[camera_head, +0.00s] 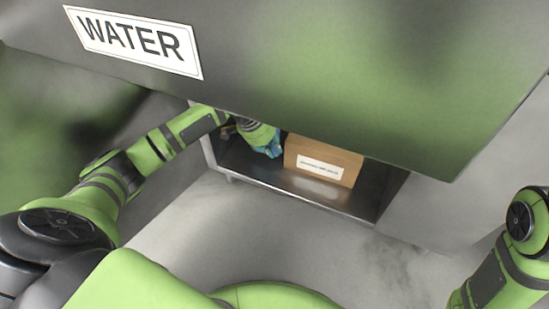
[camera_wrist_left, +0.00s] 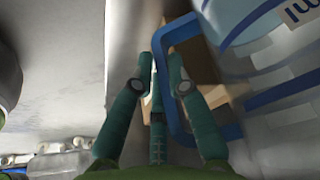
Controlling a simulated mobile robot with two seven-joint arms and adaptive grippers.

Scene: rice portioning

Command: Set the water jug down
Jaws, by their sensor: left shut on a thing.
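The water jug (camera_wrist_left: 285,75) fills the right of the left wrist view. It is clear with a blue and white label and a blue handle (camera_wrist_left: 175,118). My left gripper (camera_wrist_left: 160,78) is shut on the jug, with its fingers at the handle. In the head view the left gripper (camera_head: 268,147) reaches into the low shelf bay under the water sign, left of the cardboard box. My right gripper is out of view.
The metal shelf (camera_head: 318,191) holds a labelled cardboard box (camera_head: 322,160) close to the right of the gripper. A grey panel with a WATER sign (camera_head: 135,40) overhangs the bay. The shelf's front strip and the floor before it are bare.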

